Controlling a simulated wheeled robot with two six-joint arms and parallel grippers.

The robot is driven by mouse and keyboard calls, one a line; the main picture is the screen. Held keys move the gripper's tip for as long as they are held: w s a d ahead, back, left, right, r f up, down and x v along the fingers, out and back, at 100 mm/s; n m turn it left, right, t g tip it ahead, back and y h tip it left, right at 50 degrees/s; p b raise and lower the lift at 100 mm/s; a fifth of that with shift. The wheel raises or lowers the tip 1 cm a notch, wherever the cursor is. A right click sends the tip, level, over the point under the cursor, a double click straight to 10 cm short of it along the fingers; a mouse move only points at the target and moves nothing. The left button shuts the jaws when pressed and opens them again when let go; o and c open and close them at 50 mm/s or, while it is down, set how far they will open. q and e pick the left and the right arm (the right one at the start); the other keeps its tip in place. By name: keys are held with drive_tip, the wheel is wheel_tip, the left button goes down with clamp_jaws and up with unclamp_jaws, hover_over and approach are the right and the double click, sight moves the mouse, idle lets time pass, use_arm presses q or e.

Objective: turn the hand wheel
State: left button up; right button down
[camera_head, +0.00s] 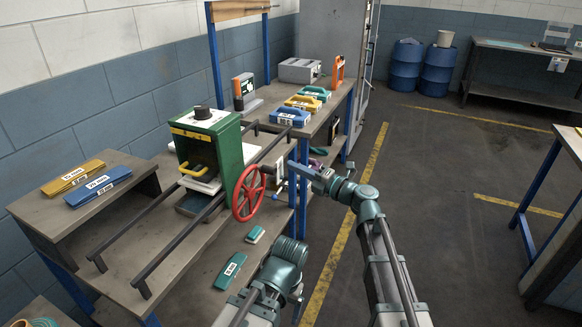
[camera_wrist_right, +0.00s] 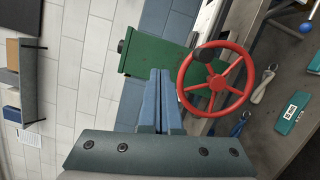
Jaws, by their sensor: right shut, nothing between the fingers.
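The red hand wheel (camera_head: 249,193) with spokes stands upright on the right side of a green machine housing (camera_head: 229,148). The wheel also shows in the right wrist view (camera_wrist_right: 216,80), just right of my fingers, with the green housing (camera_wrist_right: 155,50) behind it. My right gripper (camera_head: 293,166) is shut and empty, its fingers a little right of the wheel in the head view. In the right wrist view its blue fingers (camera_wrist_right: 160,80) lie together beside the wheel's left rim. I cannot tell whether they touch it. My left arm shows at the bottom; its gripper is out of view.
The housing sits on two dark rails (camera_head: 180,232) over a grey bench. Yellow and blue packs (camera_head: 98,186) lie at left. Coloured cases (camera_head: 290,116) stand on the rear bench (camera_head: 325,112). Blue barrels (camera_head: 406,65) stand far back. The floor at right is open.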

drive_tip(key=s+r+m+h+p, duration=0.1)
drive_tip(key=m+h+p, duration=0.1)
drive_tip(key=m+p, duration=0.2)
drive_tip(key=s+r+m+g+h+p, duration=0.1)
drive_tip(key=m+h+p, duration=0.1)
drive_tip(key=m+p, duration=0.3)
drive_tip(key=s+r+m+h+p, duration=0.1)
drive_tip(key=m+h+p, duration=0.1)
drive_tip(key=m+p, duration=0.2)
drive_tip(key=shift+s+d+r+g+p, duration=0.15)
drive_tip(key=shift+s+d+g+p, duration=0.15)
drive_tip(key=shift+d+p, duration=0.15)
idle(0.5)
